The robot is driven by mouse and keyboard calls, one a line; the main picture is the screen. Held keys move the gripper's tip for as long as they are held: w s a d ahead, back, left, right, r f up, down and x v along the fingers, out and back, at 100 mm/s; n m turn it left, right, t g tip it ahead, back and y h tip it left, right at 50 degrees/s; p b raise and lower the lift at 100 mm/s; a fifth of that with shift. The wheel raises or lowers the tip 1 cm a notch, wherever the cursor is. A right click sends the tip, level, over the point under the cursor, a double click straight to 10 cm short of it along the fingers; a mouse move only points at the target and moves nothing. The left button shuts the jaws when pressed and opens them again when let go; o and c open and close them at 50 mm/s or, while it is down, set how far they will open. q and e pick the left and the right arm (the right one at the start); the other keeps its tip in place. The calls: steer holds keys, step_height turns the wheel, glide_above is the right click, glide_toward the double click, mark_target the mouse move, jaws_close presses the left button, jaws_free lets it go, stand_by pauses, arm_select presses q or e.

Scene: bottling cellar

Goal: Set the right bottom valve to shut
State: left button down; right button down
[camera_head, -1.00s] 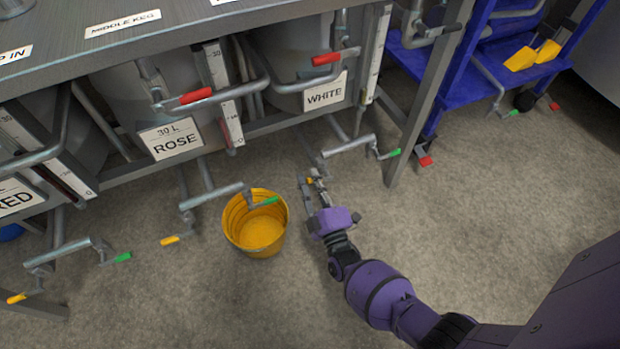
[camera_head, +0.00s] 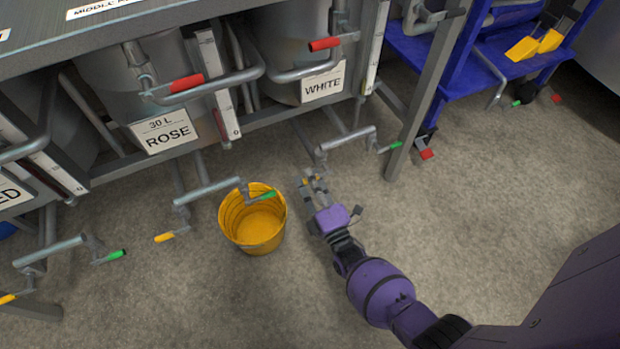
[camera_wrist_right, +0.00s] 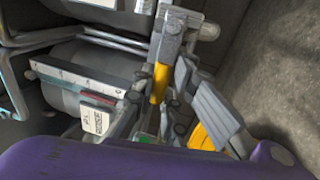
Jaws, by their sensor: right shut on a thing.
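Beneath the keg labelled WHITE (camera_head: 323,86), the right bottom pipe (camera_head: 346,139) carries a green handle (camera_head: 395,146) at its right end. A yellow handle (camera_wrist_right: 160,84) belongs to the left end of this pipework. My right gripper (camera_head: 314,181) is at this left end, with its fingers shut on the yellow handle. In the head view the fingers mostly cover this handle; in the right wrist view it shows between them. My left gripper is not in view.
A yellow bucket (camera_head: 254,241) stands on the floor left of my right gripper. The bottom pipe under ROSE (camera_head: 208,191) has a green handle over the bucket. A table leg (camera_head: 420,105) stands right of the valve.

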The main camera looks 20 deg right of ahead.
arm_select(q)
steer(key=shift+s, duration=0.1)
arm_select(e)
steer(key=shift+d, duration=0.1)
steer(key=c, duration=1.8)
jaws_free()
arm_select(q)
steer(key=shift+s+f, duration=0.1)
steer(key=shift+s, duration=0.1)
arm_select(e)
steer(key=shift+o, duration=0.3)
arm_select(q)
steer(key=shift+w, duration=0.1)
arm_select(e)
steer(key=shift+s, duration=0.1)
steer(key=shift+s+f, duration=0.1)
steer(key=shift+s, duration=0.15)
steer(key=s+f, duration=0.2)
steer(key=s, duration=0.9)
steer(key=shift+d, duration=0.15)
